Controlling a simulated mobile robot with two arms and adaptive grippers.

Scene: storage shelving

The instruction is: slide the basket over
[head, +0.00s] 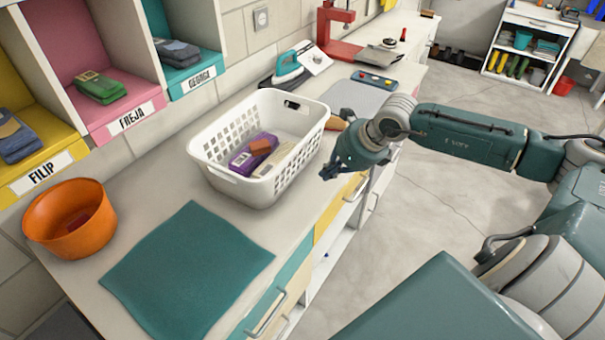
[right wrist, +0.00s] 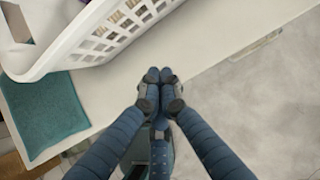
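The white perforated basket (head: 218,162) stands upright on the counter and holds a purple packet (head: 252,153), a beige item and a small brown item. In the right wrist view the basket (right wrist: 95,38) fills the upper left. My right gripper (head: 328,174) is just right of the basket, by the counter's front edge. In the right wrist view its fingertips (right wrist: 160,75) are together with nothing between them, and a gap shows between them and the basket. My left gripper is in neither view.
A teal mat (head: 185,270) lies flat in front of the basket, with bare counter around it. An orange bowl (head: 70,222) stands left of the mat. A grey pad (head: 358,99) and a teal iron (head: 287,68) are behind the basket.

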